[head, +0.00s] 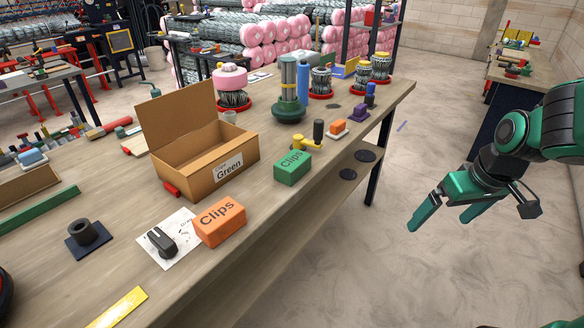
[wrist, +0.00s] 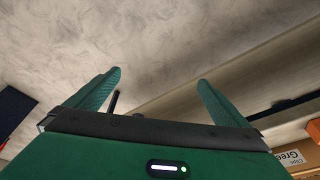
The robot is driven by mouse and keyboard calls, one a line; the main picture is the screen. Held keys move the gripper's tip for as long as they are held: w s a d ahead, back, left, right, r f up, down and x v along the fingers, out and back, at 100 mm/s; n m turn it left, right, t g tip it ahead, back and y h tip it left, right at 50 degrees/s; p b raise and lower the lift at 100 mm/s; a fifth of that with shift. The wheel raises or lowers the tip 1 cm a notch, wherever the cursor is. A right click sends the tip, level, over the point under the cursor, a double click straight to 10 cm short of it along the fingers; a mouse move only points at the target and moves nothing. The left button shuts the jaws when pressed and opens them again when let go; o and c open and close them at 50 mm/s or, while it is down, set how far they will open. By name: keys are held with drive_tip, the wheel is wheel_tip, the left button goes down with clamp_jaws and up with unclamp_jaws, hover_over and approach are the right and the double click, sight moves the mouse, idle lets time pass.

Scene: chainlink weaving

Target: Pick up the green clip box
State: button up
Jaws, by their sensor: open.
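The green clip box (head: 292,168), marked "Clips", sits on the wooden workbench (head: 300,205) near its front edge, right of the cardboard box. My gripper (head: 438,224) is open and empty. In the head view it hangs over the floor at the right, off the bench and well apart from the green box. In the wrist view, the two green fingers of my gripper (wrist: 160,82) are spread with nothing between them, and the green clip box does not show there.
An orange clip box (head: 219,221) lies at the bench's front edge. An open cardboard box (head: 205,160) labelled "Green" stands behind it and also shows in the wrist view (wrist: 297,160). A yellow tool (head: 307,143) and small black and orange items stand close behind the green box.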

drive_tip(key=w+a+f+n+t+y, duration=0.2)
drive_tip(key=w+a+n+y, duration=0.3)
drive_tip(key=w+a, duration=0.7)
drive_tip(key=n+t+y, duration=0.3)
drive_tip(key=n+y, duration=0.1)
drive_tip(key=y, duration=0.1)
approach(303, 163)
drive_tip(key=x, duration=0.6)
drive_tip(key=shift+a+f, duration=0.15)
drive_tip(key=shift+a, duration=0.05)
drive_tip(key=x, duration=0.4)
drive_tip(key=shift+w+a, duration=0.15)
drive_tip(key=shift+a, duration=0.05)
drive_tip(key=shift+x, duration=3.1)
drive_tip(key=shift+r, duration=0.25)
drive_tip(key=c, duration=1.3)
